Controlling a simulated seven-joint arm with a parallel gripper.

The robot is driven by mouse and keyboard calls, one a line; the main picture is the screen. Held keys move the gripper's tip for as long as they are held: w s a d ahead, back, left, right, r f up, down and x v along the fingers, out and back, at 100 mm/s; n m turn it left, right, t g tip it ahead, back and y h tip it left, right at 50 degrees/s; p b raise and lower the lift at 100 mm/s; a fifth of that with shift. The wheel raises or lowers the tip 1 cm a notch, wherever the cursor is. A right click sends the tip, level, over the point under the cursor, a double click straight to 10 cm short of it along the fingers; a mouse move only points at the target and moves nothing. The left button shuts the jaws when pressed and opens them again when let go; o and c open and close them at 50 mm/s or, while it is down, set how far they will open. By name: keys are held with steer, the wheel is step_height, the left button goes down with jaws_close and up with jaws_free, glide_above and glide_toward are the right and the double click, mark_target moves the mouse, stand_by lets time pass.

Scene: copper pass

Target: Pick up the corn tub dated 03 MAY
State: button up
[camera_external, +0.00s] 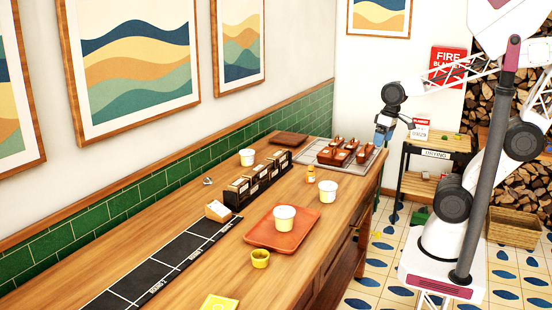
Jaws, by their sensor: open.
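Three pale tubs stand on the wooden counter, and no date or label on them is readable. One tub (284,218) stands upright on an orange-red tray (262,237). A second tub (328,191) stands to the right of and behind that tray. A third tub (247,158) stands farther back, near the tiled wall. I cannot tell which is the corn tub dated 03 MAY. My gripper (380,139) is open at the right, over the counter's far right end, apart from all three tubs. Its fingers are small in this view.
A dark divided rack (238,196) stands between the tubs. A small amber jar (311,174) stands near the second tub. Brown blocks (340,157) sit on a grey mat at the far end. A yellow bowl (260,259) stands in front of the tray. The front counter is mostly clear.

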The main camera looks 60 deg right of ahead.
steer(key=w+a+f+m+g+y, duration=0.3)
steer(key=w+a+f+m+y, duration=0.3)
steer(key=f+m, duration=0.2)
steer(key=m+t+y, duration=0.2)
steer(key=m+y, duration=0.4)
steer(key=m, duration=0.2)
glide_toward(330, 183)
steer(key=a, duration=0.1)
steer(key=s+a+f, duration=0.1)
steer(key=a, duration=0.2)
steer(key=shift+s+f, duration=0.15)
steer(key=shift+f, duration=0.1)
steer(key=shift+w+f+m+y, duration=0.35)
steer(key=shift+w+m, duration=0.1)
steer(key=shift+m, duration=0.25)
steer(key=shift+x, duration=1.2)
steer(key=shift+a, duration=0.15)
steer(key=shift+w+x, duration=0.15)
steer(key=shift+x, duration=1.1)
steer(key=shift+w+x, duration=0.2)
steer(key=shift+x, duration=1.05)
steer(key=shift+c, duration=0.2)
